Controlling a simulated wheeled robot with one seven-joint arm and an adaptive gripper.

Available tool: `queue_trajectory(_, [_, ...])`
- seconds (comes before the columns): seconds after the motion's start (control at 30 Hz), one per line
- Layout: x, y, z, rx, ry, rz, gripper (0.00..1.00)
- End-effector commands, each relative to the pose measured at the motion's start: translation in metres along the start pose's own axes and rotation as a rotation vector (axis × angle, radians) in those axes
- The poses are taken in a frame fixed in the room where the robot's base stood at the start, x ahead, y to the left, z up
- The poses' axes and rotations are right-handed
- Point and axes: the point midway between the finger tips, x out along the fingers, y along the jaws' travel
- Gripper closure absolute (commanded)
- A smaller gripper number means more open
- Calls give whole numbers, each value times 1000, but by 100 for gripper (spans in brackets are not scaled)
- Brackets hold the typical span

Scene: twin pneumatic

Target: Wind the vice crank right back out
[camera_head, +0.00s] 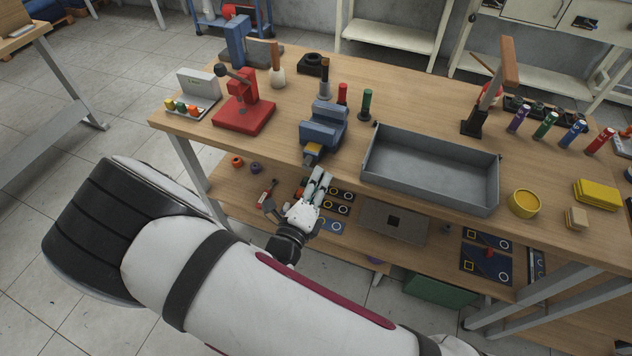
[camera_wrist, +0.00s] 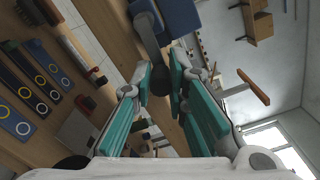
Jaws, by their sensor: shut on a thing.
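The blue vice (camera_head: 322,128) stands at the front edge of the wooden workbench, left of the grey tray. It also shows at the top of the wrist view (camera_wrist: 180,16). My gripper (camera_head: 318,172) reaches up to the front of the vice from below the bench edge. In the wrist view its two teal-padded fingers (camera_wrist: 162,78) close around the front of the vice, with a dark round part of the vice crank (camera_wrist: 159,82) between them. The fingers hide most of the crank, so its angle cannot be told.
The grey tray (camera_head: 432,175) stands close right of the vice. A red press (camera_head: 243,105) and several upright tools stand to the left and behind. A lower shelf (camera_head: 225,197) with dark marked boards lies under the bench, near my gripper.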

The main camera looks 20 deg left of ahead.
Motion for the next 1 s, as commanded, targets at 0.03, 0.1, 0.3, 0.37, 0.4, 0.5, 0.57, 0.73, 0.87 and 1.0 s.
queue_trajectory(0.03, [0,-4,0,-18,2,-7,100])
queue_trajectory(0.1, [0,-5,0,-40,2,-7,100])
queue_trajectory(0.3, [0,-6,1,-72,1,-8,100])
queue_trajectory(0.37, [0,-6,2,-75,0,-9,100])
queue_trajectory(0.4, [1,-6,2,-76,0,-9,100])
queue_trajectory(0.5, [1,-6,2,-76,0,-10,100])
queue_trajectory(0.57, [1,-7,2,-75,-1,-10,100])
queue_trajectory(0.73, [1,-7,3,-74,-2,-11,83])
queue_trajectory(0.87, [1,-6,3,-74,-2,-9,66])
queue_trajectory(1.0, [1,-5,3,-75,-2,-7,66])
